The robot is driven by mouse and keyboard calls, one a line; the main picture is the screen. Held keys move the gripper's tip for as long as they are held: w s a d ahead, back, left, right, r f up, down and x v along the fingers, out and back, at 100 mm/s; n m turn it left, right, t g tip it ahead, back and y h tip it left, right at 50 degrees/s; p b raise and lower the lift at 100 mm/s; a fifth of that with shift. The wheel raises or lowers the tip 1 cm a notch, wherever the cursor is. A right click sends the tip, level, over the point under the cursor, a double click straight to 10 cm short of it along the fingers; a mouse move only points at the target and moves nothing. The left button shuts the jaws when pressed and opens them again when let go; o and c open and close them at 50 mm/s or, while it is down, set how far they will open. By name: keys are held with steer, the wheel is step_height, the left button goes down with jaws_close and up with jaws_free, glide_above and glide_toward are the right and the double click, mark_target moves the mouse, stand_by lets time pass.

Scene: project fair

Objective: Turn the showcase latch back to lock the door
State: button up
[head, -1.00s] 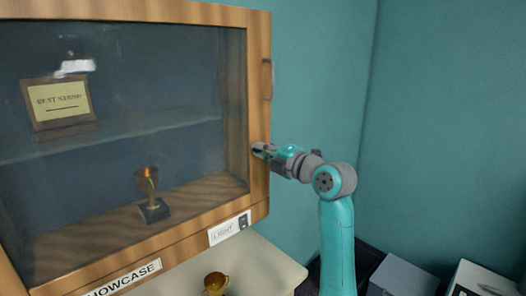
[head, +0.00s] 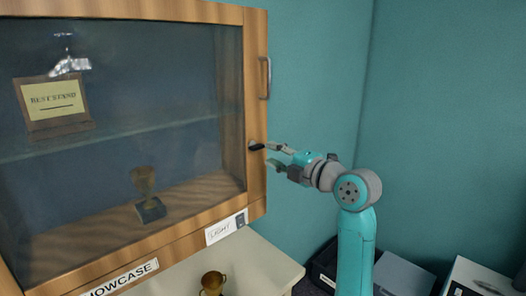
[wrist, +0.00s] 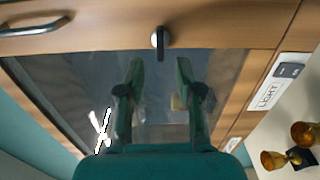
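The showcase latch (head: 256,146) is a small dark lever on a round metal base, on the right side of the wooden door frame. Its lever lies about level in the head view. In the wrist view the latch (wrist: 160,38) is fully visible, just beyond the fingertips and between their lines. My gripper (head: 268,155) is open and empty, just right of the latch. Its two spread fingers also show in the wrist view (wrist: 160,68). I see no clear contact with the lever. The showcase door (head: 255,190) appears closed, with glass in a wooden frame.
A metal door handle (head: 264,78) sits above the latch. A light switch plate (head: 226,228) is below on the showcase. Boxes (head: 402,276) are at lower right. The teal wall side is clear.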

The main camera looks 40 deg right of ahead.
steer(key=s, duration=0.5)
steer(key=shift+s, duration=0.35)
steer(key=a+f+m+h, duration=0.1)
steer(key=a+f+m, duration=0.25)
steer(key=f, duration=0.45)
steer(key=a+f+m+h, duration=0.1)
steer(key=a+f+m, duration=0.25)
steer(key=f, duration=0.45)
steer(key=s+a+f+m+g+h, duration=0.1)
steer(key=s+a+f+m, duration=0.25)
steer(key=f, duration=0.35)
steer(key=s+a+f+m+g, duration=0.1)
steer(key=s+a+f+m, duration=0.25)
steer(key=f, duration=0.45)
steer(key=s+a+f+m, duration=0.2)
steer(key=s+a+f, duration=0.2)
steer(key=s, duration=0.3)
steer(key=s+a+f+m, duration=0.1)
steer(key=s+a+f, duration=0.2)
steer(key=s, duration=0.4)
steer(key=s+a+y, duration=0.1)
steer(key=s+a, duration=0.1)
steer(key=s, duration=0.6)
steer(key=s+a+m+g+y, duration=0.1)
steer(key=s+a, duration=0.2)
steer(key=s, duration=0.5)
steer(key=shift+s+a+r+m, duration=0.2)
steer(key=shift+s+r+m, duration=0.1)
steer(key=shift+s, duration=0.1)
